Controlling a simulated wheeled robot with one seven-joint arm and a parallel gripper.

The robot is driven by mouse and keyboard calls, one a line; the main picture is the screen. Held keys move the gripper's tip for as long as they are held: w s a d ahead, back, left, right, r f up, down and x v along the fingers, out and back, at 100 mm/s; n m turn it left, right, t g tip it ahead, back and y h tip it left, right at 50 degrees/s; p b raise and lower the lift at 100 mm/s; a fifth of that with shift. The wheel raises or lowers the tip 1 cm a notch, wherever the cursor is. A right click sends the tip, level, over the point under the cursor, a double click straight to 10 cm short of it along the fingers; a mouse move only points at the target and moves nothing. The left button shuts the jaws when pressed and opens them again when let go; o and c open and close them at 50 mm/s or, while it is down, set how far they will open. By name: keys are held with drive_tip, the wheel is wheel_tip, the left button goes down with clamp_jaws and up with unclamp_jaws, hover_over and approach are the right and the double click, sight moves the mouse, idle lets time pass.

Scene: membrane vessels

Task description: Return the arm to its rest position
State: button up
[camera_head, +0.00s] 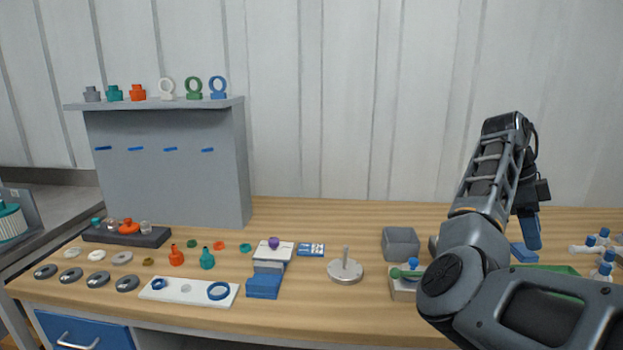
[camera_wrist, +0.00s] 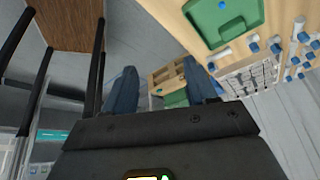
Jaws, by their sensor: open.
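My arm rises at the right of the head view, bent and raised above the bench. My gripper (camera_head: 530,230) hangs on the far side of the arm, its blue fingers pointing down above the right part of the bench. In the wrist view my gripper (camera_wrist: 163,80) shows two blue fingers spread apart with nothing held between them. Beyond the fingers lies a wooden compartment box (camera_wrist: 165,76), partly hidden by them. A green tray (camera_wrist: 222,18) lies on the bench at the top of the wrist view; my arm partly hides it in the head view (camera_head: 556,269).
A grey shelf unit (camera_head: 165,165) with fittings and rings on top stands at the left. Discs, bottles, a white plate (camera_head: 188,291), a metal stand (camera_head: 345,268) and a grey box (camera_head: 400,244) stand on the wooden bench (camera_head: 330,215). White, blue-capped fittings (camera_head: 602,240) lie at the far right.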

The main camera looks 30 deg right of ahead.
drive_tip(key=s+d+f+n+t+h, duration=0.1)
drive_tip(key=s+f+n+h, duration=0.2)
drive_tip(key=f, duration=0.4)
drive_tip(key=s+d+f+n+t+h, duration=0.1)
drive_tip(key=f+n+h, duration=0.35)
drive_tip(key=f, duration=0.25)
drive_tip(key=s+a+f+n+t+h, duration=0.1)
drive_tip(key=s+a+f+n+t, duration=0.2)
drive_tip(key=a+f+n+t, duration=0.55)
drive_tip(key=s+a+n+t+y, duration=0.3)
drive_tip(key=s+a+n, duration=0.25)
drive_tip(key=a, duration=0.55)
drive_tip(key=s+a+n+t+y, duration=0.25)
drive_tip(key=s+a+n, duration=0.3)
drive_tip(key=a, duration=0.45)
drive_tip(key=s+a+r+n+t+y, duration=0.3)
drive_tip(key=s+a+r+y, duration=0.3)
drive_tip(key=s+a+r, duration=0.85)
wheel_tip(320, 180, down, 12)
drive_tip(key=w+a+b, duration=0.1)
drive_tip(key=b, duration=0.9)
drive_tip(key=shift+w, duration=0.2)
